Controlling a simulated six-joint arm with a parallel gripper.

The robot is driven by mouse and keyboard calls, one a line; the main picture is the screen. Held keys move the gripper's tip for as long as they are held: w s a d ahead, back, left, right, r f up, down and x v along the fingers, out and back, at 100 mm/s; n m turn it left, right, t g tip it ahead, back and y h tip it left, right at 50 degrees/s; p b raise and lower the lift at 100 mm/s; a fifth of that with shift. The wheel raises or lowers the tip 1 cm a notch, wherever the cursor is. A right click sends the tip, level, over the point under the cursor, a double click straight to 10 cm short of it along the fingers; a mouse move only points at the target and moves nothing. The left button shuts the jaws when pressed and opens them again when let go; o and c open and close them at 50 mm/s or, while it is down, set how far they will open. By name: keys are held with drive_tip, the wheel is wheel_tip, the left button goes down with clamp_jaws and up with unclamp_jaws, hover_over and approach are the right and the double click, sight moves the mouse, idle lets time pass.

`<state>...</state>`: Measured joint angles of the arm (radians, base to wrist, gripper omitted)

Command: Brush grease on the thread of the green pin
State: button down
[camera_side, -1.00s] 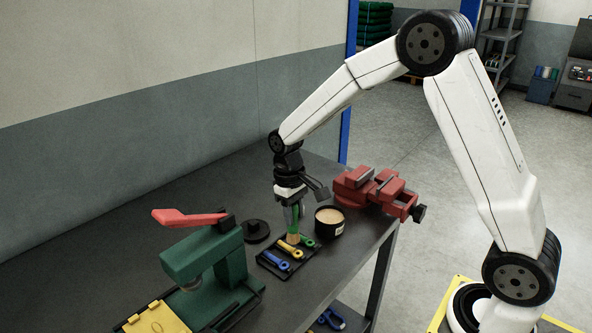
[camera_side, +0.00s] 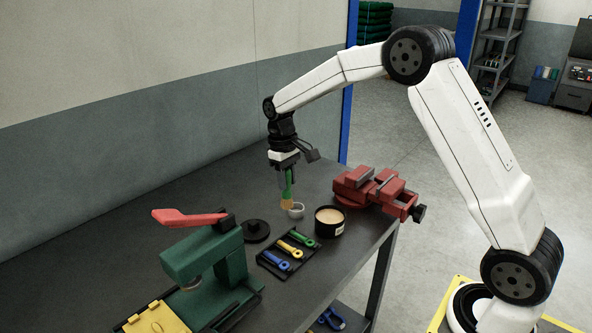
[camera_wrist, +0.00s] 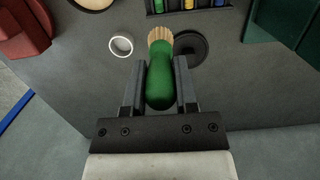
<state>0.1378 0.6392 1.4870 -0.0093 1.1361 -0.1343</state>
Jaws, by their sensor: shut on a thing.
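My gripper (camera_side: 287,180) is shut on the green handle of a brush (camera_wrist: 160,82), whose pale bristles (camera_wrist: 160,38) point away from the jaws. In the side view the brush hangs bristles down, above the table behind the pin tray. The green pin (camera_side: 302,239) lies in the black tray (camera_side: 266,262), beside a yellow pin (camera_side: 288,248) and a blue pin (camera_side: 276,261). The brush is apart from it. I cannot tell if grease is on its thread. An open black tin (camera_side: 329,220) of pale grease stands right of the tray.
A small white ring-shaped holder (camera_wrist: 121,46) is close to the bristles. A black lid (camera_side: 256,230) lies left of the tray. A red vise (camera_side: 375,191) stands at right, a green press (camera_side: 205,262) with a red lever at left front. The back table is clear.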

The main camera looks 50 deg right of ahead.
sight(288, 203)
drive_tip(key=shift+f, duration=3.55)
drive_tip(key=shift+s+f, duration=0.2)
drive_tip(key=shift+s, duration=1.8)
drive_tip(key=shift+w, duration=2)
drive_tip(key=shift+r, duration=4.05)
